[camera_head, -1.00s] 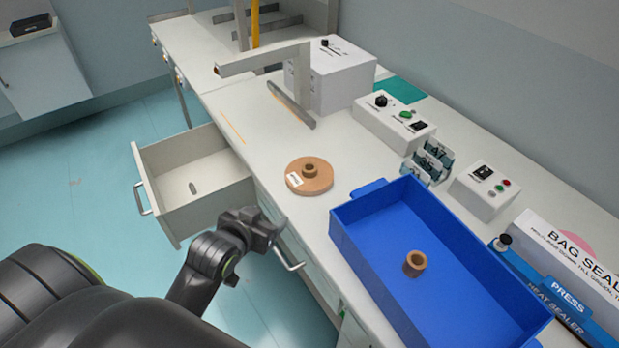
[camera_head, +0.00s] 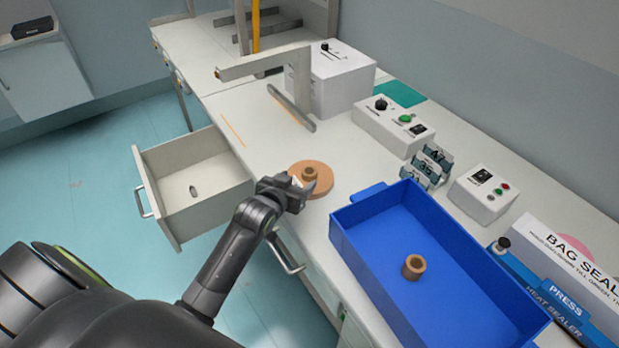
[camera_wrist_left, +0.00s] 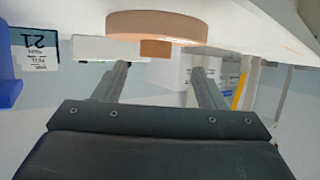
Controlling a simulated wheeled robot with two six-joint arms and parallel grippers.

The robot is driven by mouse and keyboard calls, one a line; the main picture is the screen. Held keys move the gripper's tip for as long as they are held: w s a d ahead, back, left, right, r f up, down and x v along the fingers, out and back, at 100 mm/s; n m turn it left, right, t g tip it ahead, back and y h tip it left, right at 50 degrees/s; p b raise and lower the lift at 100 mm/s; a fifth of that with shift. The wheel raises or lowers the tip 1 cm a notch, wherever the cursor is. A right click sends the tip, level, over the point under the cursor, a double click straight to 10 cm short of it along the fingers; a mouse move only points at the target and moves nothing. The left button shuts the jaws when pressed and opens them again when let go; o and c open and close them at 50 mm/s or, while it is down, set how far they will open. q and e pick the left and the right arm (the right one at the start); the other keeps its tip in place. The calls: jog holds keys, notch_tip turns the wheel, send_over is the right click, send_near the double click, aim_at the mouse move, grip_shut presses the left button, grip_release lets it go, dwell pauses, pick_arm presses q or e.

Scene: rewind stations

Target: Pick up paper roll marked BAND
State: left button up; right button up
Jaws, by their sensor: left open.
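A flat tan paper roll (camera_head: 321,180) with a brown core standing up at its centre lies on the white worktop. In the earlier head view it carries a white label, too small to read; my gripper now hides that side. My left gripper (camera_head: 305,192) is open and empty at the roll's near left edge. In the left wrist view the roll (camera_wrist_left: 157,26) shows just beyond the two spread fingers (camera_wrist_left: 160,82), with its core below it in the picture. I cannot tell whether the fingers touch it. My right gripper is not in view.
A blue bin (camera_head: 375,248) holding a small brown core (camera_head: 413,267) stands to the right. An open drawer (camera_head: 205,200) juts out at the left. A grey arm fixture (camera_head: 262,62) and control boxes (camera_head: 393,126) stand behind. The worktop left of the roll is clear.

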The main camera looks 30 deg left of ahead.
aim_at(312, 170)
pick_arm(q)
jog(key=shift+d+p+x, duration=0.15)
jog(key=shift+p+x, duration=0.05)
jog(key=shift+x, duration=1.35)
jog(key=shift+d+p+x, duration=0.15)
jog(key=shift+p+x, duration=0.05)
jog(key=shift+x, duration=1.35)
jog(key=shift+r, duration=0.1)
jog(key=c, duration=1.2)
